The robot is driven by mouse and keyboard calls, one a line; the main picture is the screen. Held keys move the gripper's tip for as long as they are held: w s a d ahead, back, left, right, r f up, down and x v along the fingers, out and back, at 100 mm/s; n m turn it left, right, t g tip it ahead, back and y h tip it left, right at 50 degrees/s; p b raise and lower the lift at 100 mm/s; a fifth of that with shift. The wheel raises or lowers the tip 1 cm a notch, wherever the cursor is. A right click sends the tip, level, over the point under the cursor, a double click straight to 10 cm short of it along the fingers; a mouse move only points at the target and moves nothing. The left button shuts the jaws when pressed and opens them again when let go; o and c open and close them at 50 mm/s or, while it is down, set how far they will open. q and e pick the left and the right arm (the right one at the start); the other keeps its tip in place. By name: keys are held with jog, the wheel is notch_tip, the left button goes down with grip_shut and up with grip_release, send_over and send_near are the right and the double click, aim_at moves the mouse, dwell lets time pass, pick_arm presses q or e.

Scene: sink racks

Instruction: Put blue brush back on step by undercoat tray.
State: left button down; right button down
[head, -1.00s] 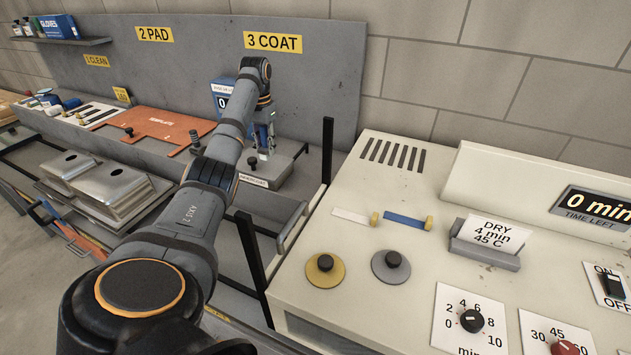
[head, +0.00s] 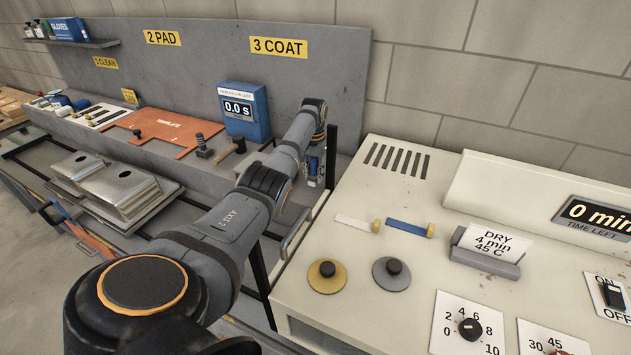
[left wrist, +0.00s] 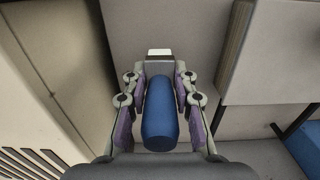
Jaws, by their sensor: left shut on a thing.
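My left gripper (head: 315,172) is at the right end of the grey step, close to the left side of the cream cabinet; it is small and partly hidden by my arm. In the left wrist view the gripper (left wrist: 158,92) is shut on the blue brush (left wrist: 160,118). The brush's thick blue handle lies between the two fingers, and a pale tip shows beyond them. The undercoat tray cannot be made out now in the head view; my left arm covers much of that part of the step. My right gripper is out of view.
The cream cabinet (head: 350,265) with knobs and a card holder (head: 486,255) fills the right. A blue timer box (head: 245,112), an orange template (head: 162,130) and dark-knobbed tools stand on the step (head: 200,165). A black post (head: 331,145) rises beside the gripper.

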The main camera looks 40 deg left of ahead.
aim_at(315, 175)
pick_arm(q)
jog(key=shift+d+f, duration=0.2)
jog(key=shift+d, duration=0.05)
notch_tip(315, 175, down, 3)
jog(key=shift+r, duration=0.2)
jog(key=shift+w+f, duration=0.1)
jog(key=shift+f, duration=0.15)
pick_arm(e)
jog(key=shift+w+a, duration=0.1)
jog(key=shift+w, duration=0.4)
pick_arm(q)
jog(key=shift+f, duration=0.1)
jog(key=c, duration=1.1)
grip_release()
jog(key=shift+o, duration=0.2)
